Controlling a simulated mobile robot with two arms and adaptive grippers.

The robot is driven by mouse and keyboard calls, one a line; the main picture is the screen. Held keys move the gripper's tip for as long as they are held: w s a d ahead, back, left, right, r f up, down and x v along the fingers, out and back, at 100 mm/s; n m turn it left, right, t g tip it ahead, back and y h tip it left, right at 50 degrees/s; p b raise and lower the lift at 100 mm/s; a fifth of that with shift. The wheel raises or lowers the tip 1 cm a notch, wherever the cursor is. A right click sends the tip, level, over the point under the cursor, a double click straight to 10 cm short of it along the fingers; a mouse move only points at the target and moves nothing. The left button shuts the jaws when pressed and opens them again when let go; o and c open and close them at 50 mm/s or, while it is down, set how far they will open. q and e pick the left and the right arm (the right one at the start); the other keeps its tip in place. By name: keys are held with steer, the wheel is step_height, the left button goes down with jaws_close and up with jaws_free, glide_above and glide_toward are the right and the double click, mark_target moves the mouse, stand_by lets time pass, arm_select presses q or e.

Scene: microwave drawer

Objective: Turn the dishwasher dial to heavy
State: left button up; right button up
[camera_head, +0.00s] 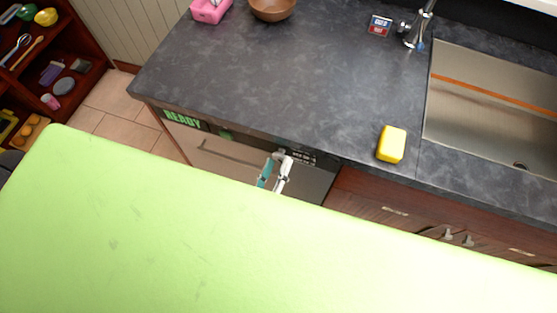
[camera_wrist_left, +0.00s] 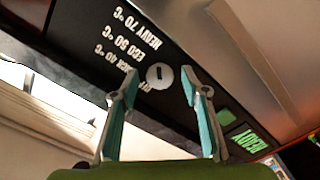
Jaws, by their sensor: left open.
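The dishwasher dial (camera_wrist_left: 159,76) is a small round pale knob with a dark mark, set on a black panel (camera_wrist_left: 85,22). White labels beside it include HEAVY 70 °C (camera_wrist_left: 138,27), ECO 50 °C (camera_wrist_left: 124,44) and a partly hidden 40 °C line. I cannot tell which label the mark faces. My left gripper (camera_wrist_left: 159,92) is open, with one teal-padded finger on each side of the dial; gaps show between fingers and knob. In the head view the left gripper (camera_head: 274,171) is at the dishwasher front (camera_head: 215,157), below the counter edge. My right gripper is not seen.
A green READY display (camera_head: 184,120) is on the panel's left. The dark counter (camera_head: 270,75) overhangs the front. A yellow sponge (camera_head: 391,144) lies near its edge, left of the sink (camera_head: 490,100). A brown bowl (camera_head: 272,8) stands at the back.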

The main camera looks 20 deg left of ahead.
arm_select(q)
steer(key=s, duration=1)
steer(key=shift+a, duration=0.15)
